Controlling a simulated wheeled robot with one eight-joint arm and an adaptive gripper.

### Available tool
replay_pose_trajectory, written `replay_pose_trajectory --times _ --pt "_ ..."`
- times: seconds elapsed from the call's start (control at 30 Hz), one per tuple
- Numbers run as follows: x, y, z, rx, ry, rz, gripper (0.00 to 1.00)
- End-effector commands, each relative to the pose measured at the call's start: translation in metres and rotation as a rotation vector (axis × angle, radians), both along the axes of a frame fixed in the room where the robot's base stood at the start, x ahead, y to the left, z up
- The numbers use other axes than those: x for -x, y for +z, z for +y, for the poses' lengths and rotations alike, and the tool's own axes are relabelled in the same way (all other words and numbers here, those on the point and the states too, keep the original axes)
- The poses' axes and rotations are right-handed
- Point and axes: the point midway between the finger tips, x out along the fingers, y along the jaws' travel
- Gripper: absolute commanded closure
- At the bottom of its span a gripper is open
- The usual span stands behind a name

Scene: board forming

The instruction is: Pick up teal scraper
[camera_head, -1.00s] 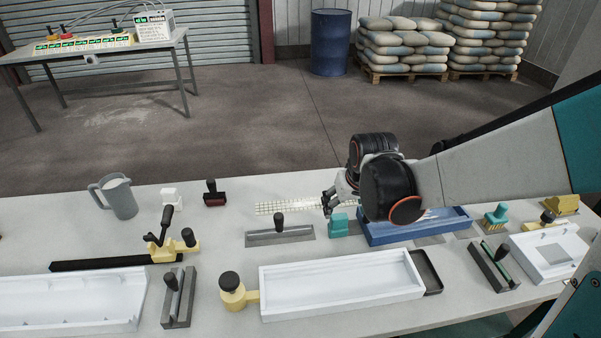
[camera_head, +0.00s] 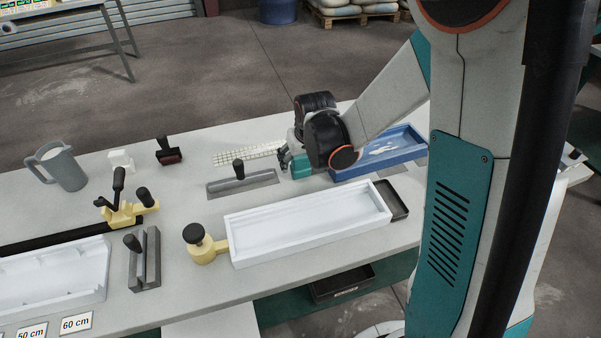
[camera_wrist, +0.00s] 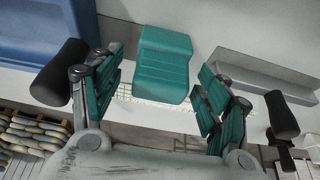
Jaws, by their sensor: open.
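The teal scraper (camera_head: 301,168) is a small block on the table, beside the left end of the blue tray. In the wrist view the scraper (camera_wrist: 163,66) shows upper middle, between the two teal finger pads. My gripper (camera_head: 284,160) is low over the table at the scraper, partly covering it in the head view. In the wrist view my gripper (camera_wrist: 161,80) is open, with a gap between each pad and the scraper. The scraper's underside is hidden.
The blue tray (camera_head: 400,151) lies close on the right. A grey float with a black knob (camera_head: 243,184) lies on the left, and a white grid strip (camera_head: 236,156) behind. A white mould (camera_head: 310,229) stands in front.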

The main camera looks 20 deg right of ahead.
Motion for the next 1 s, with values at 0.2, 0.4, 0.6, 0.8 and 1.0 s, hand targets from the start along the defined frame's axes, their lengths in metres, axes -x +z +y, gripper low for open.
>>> replay_pose_trajectory --times 0.2,0.4,0.6,0.8,1.0 --pt "-0.011 -0.028 0.0 0.0 0.0 0.0 0.31" --pt "-0.012 -0.027 0.0 0.0 0.0 0.0 0.31" --pt "-0.011 -0.027 0.0 0.0 0.0 0.0 0.72" --pt "-0.012 -0.027 0.0 0.0 0.0 0.0 0.81" --pt "-0.012 -0.025 0.0 0.0 0.0 0.0 0.81"
